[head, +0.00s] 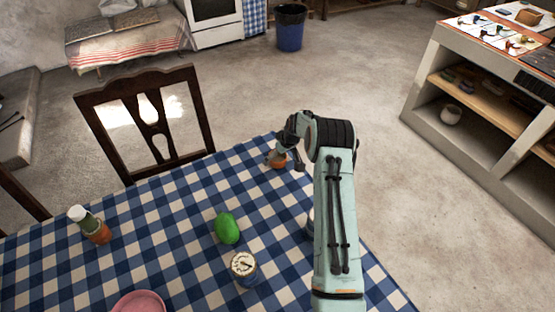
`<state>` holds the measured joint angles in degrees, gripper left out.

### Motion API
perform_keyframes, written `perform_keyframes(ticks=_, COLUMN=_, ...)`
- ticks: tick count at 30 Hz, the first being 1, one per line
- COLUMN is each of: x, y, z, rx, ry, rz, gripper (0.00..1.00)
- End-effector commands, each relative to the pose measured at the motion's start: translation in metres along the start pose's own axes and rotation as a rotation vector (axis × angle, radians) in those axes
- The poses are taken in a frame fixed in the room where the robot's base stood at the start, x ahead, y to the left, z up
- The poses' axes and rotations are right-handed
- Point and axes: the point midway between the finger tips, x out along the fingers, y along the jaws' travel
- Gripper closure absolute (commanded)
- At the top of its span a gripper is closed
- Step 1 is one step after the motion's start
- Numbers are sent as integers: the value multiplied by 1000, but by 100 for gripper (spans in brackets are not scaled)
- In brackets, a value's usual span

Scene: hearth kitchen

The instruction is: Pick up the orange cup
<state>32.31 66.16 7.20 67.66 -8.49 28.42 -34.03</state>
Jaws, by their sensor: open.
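The orange cup (279,162) stands on the blue-and-white checked tablecloth near the far right corner of the table. Its upper part is hidden by my gripper. My gripper (284,155) is open and points down over the cup, with its fingers close around the cup's sides. I cannot tell whether the fingers touch it.
A green fruit (227,228), a jar with a pale lid (243,268), a white-capped bottle (90,225) and a pink dish (138,303) are on the table. A dark wooden chair (150,120) stands at its far side. The cloth between bottle and fruit is clear.

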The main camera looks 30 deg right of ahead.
Motion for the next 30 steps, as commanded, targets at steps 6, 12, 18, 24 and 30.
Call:
perform_keyframes(ticks=6, x=10, y=0, z=0, rx=-1, ry=-1, rz=0, gripper=7)
perform_keyframes(ticks=12, x=9, y=0, z=0, rx=-1, ry=0, rz=0, gripper=22)
perform_keyframes(ticks=18, x=9, y=0, z=0, rx=-1, ry=-1, rz=0, gripper=74)
perform_keyframes(ticks=24, x=10, y=-1, z=0, rx=-1, ry=-2, rz=-1, gripper=75)
perform_keyframes(ticks=30, x=5, y=-1, z=-1, rx=-1, ry=-2, rz=-1, gripper=75)
